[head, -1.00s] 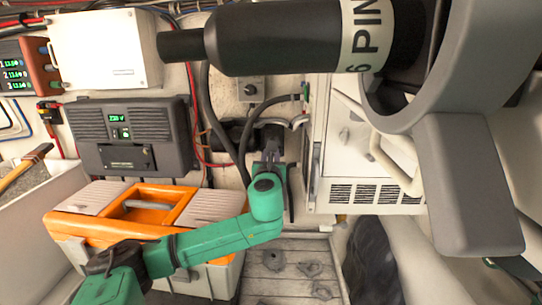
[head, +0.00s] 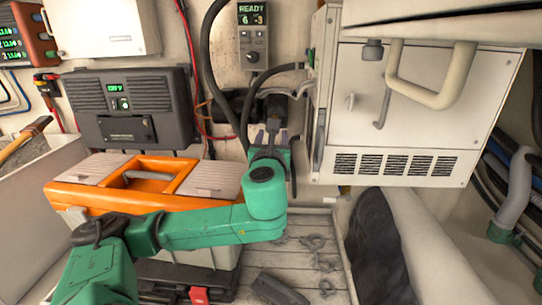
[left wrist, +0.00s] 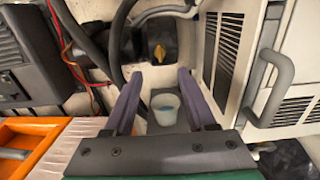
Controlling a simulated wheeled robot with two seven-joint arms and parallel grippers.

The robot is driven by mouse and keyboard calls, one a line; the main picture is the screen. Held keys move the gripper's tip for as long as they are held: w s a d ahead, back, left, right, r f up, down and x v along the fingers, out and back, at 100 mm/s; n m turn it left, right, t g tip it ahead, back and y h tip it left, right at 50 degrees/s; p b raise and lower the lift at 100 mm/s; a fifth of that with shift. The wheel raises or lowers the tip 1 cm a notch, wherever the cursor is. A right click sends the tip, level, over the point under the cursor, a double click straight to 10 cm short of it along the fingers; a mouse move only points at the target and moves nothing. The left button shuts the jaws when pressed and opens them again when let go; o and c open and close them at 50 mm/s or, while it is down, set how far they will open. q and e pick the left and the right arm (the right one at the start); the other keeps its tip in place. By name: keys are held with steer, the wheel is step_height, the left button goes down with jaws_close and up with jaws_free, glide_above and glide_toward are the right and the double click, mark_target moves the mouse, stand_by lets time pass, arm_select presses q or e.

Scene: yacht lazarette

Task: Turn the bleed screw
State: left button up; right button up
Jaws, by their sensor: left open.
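A small yellow wing-shaped piece, which looks like the bleed screw (left wrist: 160,53), sits on a dark fitting (left wrist: 150,40) against the back wall in the left wrist view. In the head view I cannot make out the yellow piece behind my gripper. My left gripper (left wrist: 159,76) is open and empty, its two fingers pointing toward the fitting. The yellow piece lies beyond the fingertips, roughly in line with the gap, apart from them. The left gripper also shows in the head view (head: 272,134), below the pipes. My right gripper is not in view.
Black hoses (head: 213,60) run down beside the fitting. A white cabinet (head: 420,110) stands close on the right. An orange toolbox (head: 135,190) lies under my left arm. A display (head: 253,35) reads READY.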

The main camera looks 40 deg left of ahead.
arm_select(q)
steer(key=b+v, duration=0.1)
steer(key=v, duration=0.4)
steer(key=shift+s+d, duration=0.3)
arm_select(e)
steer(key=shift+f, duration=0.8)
